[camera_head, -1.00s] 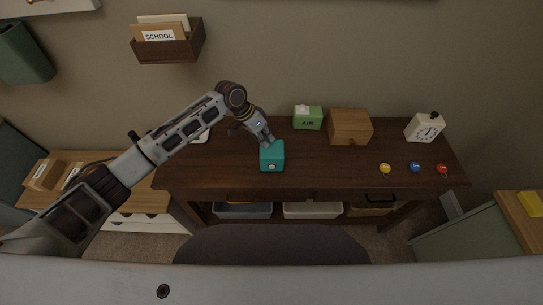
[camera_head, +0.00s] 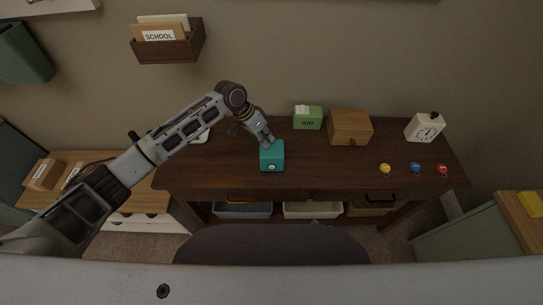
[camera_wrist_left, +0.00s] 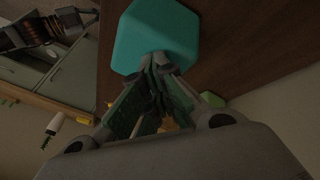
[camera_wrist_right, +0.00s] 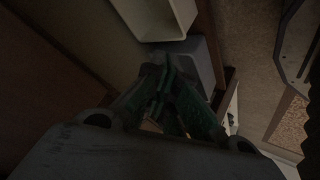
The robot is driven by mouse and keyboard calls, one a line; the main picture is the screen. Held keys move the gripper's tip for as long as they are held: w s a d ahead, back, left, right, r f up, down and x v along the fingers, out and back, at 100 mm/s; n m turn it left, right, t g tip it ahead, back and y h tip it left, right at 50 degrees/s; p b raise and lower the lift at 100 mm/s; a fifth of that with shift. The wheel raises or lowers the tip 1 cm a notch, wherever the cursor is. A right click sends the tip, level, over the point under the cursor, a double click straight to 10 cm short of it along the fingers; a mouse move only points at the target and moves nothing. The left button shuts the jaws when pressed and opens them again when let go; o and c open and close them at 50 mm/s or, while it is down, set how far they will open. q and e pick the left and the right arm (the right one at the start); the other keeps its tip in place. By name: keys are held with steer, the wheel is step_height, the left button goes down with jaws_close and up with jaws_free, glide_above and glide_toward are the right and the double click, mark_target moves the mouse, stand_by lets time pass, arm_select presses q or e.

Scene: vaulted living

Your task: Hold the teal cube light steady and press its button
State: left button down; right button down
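The teal cube light (camera_head: 272,157) stands upright on the dark desk, with a round pale button (camera_head: 272,167) on the face towards me. My left gripper (camera_head: 269,144) points down at its top edge from behind. In the left wrist view the left fingers (camera_wrist_left: 160,66) are closed together with their tips at the edge of the teal cube (camera_wrist_left: 155,30); the cube is not between them. I cannot tell whether they touch it. My right gripper (camera_wrist_right: 162,62) has its fingers together and empty, near the bins under the desk.
A dark chair (camera_head: 270,245) is in front. A pale bin (camera_wrist_right: 160,18) shows near the right gripper.

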mark_target(272, 167)
steer(key=s+a+r+n+t+y, duration=0.1)
steer(key=a+r+n+y, duration=0.1)
steer(key=a+r, duration=0.55)
steer(key=a+r+n+y, duration=0.3)
steer(key=a+r, duration=0.1)
steer(key=r, duration=0.7)
steer(key=s+a+r+n+t+y, duration=0.1)
steer(key=a+r+n+y, duration=0.1)
steer(key=a+r, duration=0.6)
steer(key=shift+w+a+f+m+g+h, duration=0.15)
steer(key=shift+w+m+h, duration=0.35)
steer(key=shift+m, duration=1.55)
steer(key=shift+w+d+f+m+g+h, duration=0.1)
steer(key=shift+w+f+m+h, duration=0.3)
steer(key=shift+m, duration=1.7)
steer(key=shift+w+a+f+m+g+h, duration=0.15)
steer(key=shift+w+m+h, duration=0.35)
steer(key=shift+m, duration=1.55)
steer(key=shift+w+d, duration=0.1)
steer(key=shift+w, duration=0.1)
steer(key=shift+w, duration=4.25)
steer(key=shift+w, duration=0.65)
steer(key=shift+s, duration=0.6)
